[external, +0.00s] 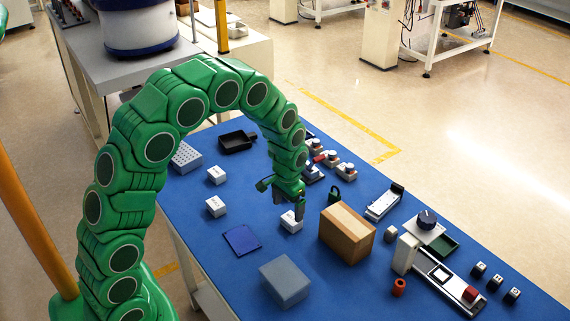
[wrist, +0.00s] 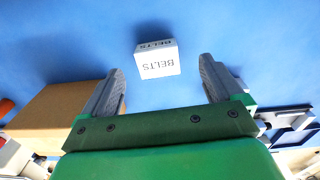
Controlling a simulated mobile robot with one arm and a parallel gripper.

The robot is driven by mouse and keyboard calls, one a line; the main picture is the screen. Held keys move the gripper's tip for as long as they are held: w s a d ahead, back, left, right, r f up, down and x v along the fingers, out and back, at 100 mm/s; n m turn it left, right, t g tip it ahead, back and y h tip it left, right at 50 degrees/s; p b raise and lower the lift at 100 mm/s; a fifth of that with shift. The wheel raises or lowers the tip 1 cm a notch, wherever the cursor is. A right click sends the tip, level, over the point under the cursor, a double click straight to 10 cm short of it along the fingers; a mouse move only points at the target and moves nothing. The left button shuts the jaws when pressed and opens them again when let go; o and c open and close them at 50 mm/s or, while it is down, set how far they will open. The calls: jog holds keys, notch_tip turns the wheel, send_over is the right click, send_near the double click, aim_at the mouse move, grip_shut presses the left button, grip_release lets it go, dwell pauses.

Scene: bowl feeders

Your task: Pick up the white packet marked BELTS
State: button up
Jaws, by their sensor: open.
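The white packet marked BELTS (wrist: 158,65) lies on the blue table in the wrist view, just beyond the fingertips and roughly centred between them. Its lettering shows on two faces. In the external view a white packet (external: 291,222) sits right under my gripper (external: 288,194), partly covered by the fingers. In the wrist view my gripper (wrist: 161,78) has its two grey fingers spread wide, with nothing between them but blue table and the packet ahead.
A brown box (external: 346,234) stands close to the right of my gripper. Two other white packets (external: 216,175) (external: 215,206) lie to the left. A grey block (external: 285,281) and a dark blue plate (external: 242,240) are nearer the front. Knobbed parts (external: 345,170) sit behind.

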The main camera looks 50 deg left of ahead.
aim_at(290, 219)
jog(key=shift+w+d+f, duration=0.1)
jog(key=shift+f, duration=1.45)
jog(key=shift+w+d+f, duration=0.1)
jog(key=shift+f, duration=1.45)
jog(key=c, duration=1.1)
